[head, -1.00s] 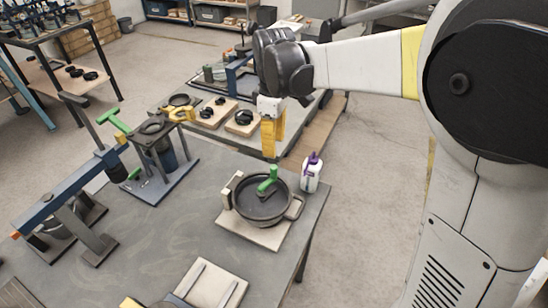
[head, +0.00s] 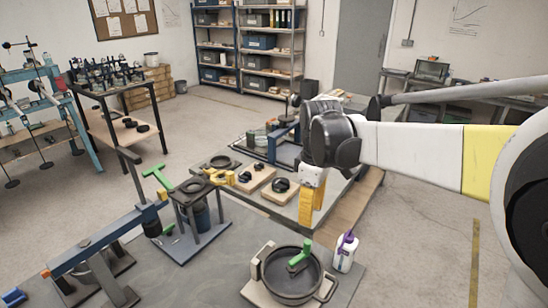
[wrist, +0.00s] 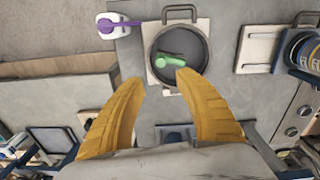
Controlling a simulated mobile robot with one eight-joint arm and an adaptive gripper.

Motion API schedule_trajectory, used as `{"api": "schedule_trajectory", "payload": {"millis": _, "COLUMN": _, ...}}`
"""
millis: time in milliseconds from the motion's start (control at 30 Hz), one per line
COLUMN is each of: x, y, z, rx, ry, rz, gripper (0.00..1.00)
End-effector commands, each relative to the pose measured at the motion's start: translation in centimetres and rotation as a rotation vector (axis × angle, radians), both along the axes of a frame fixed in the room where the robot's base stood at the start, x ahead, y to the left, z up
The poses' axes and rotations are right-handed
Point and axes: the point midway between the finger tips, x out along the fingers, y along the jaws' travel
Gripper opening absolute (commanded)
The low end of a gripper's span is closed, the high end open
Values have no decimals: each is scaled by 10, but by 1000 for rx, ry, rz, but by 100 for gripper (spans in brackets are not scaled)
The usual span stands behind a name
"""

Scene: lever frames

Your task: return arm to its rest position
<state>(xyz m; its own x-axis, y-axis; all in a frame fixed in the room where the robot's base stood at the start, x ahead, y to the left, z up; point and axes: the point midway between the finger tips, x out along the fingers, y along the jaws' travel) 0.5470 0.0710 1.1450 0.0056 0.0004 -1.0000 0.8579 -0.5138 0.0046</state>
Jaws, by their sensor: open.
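My gripper (head: 311,207) is at the end of my arm, above the gap between the near workbench and the bench behind it. Its yellow fingers point down. In the wrist view my gripper (wrist: 161,85) has its two fingers spread wide apart with nothing between them. My arm reaches in from the right with the elbow bent.
Shelves (head: 245,50) stand at the back; floor on the right is clear.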

Motion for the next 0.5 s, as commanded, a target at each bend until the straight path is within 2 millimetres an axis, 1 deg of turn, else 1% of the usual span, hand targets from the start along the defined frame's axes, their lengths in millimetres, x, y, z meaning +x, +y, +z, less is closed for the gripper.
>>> {"api": "schedule_trajectory", "payload": {"millis": 67, "x": -8, "y": -4, "z": 2, "rx": 2, "ry": -18, "rz": -33, "gripper": 40}}
{"api": "schedule_trajectory", "payload": {"millis": 167, "x": -27, "y": -13, "z": 7, "rx": 14, "ry": -75, "rz": -127, "gripper": 40}}
{"api": "schedule_trajectory", "payload": {"millis": 267, "x": -56, "y": -26, "z": 10, "rx": 39, "ry": -157, "rz": -272, "gripper": 40}}
{"api": "schedule_trajectory", "payload": {"millis": 300, "x": -69, "y": -31, "z": 10, "rx": 53, "ry": -195, "rz": -337, "gripper": 40}}
{"api": "schedule_trajectory", "payload": {"millis": 367, "x": -87, "y": -38, "z": 9, "rx": 78, "ry": -250, "rz": -433, "gripper": 40}}
{"api": "schedule_trajectory", "payload": {"millis": 500, "x": -129, "y": -53, "z": -4, "rx": 151, "ry": -373, "rz": -650, "gripper": 40}}
